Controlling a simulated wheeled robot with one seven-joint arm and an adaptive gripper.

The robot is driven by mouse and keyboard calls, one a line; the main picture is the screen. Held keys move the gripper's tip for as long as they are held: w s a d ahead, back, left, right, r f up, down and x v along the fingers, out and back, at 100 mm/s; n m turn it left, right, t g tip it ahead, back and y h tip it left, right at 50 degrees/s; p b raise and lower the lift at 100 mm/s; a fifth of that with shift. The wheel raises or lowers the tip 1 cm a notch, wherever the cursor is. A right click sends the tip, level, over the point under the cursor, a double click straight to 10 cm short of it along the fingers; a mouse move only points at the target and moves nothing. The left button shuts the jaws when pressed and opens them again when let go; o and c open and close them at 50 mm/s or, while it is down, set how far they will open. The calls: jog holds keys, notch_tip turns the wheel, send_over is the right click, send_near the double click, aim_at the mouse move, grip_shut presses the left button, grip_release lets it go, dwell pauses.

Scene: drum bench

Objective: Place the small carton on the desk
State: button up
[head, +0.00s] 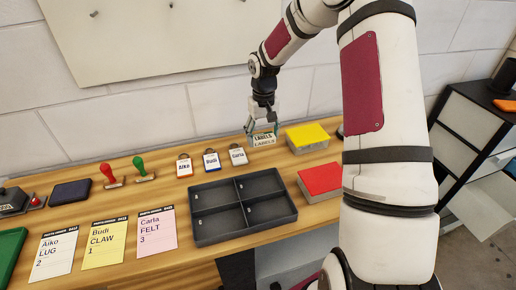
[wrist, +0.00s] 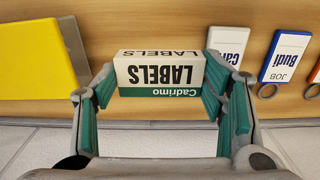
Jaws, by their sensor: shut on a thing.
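The small carton (head: 264,140) is a white and green box printed "LABELS" and "Cadrimo". It is at the back of the wooden desk (head: 130,197), between the Carla tag and the yellow-topped box. It also shows in the wrist view (wrist: 160,76), between the finger pads. My gripper (head: 262,130) is shut on the carton, with one finger at each end of it; it also shows in the wrist view (wrist: 160,95). In the head view the carton is at or just above the desk top; I cannot tell whether it touches.
A yellow-topped box (head: 307,138) stands right of the carton. Tags for Aiko (head: 184,166), Budi (head: 211,160) and Carla (head: 238,155) lie to its left. In front are a dark divided tray (head: 242,207) and a red-topped box (head: 320,181). Stamps (head: 108,175) and paper cards (head: 103,243) are further left.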

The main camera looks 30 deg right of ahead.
aim_at(263, 154)
jog(key=shift+f, duration=2.5)
jog(key=shift+f, duration=0.15)
jog(key=o, duration=1.1)
jog(key=shift+o, duration=0.2)
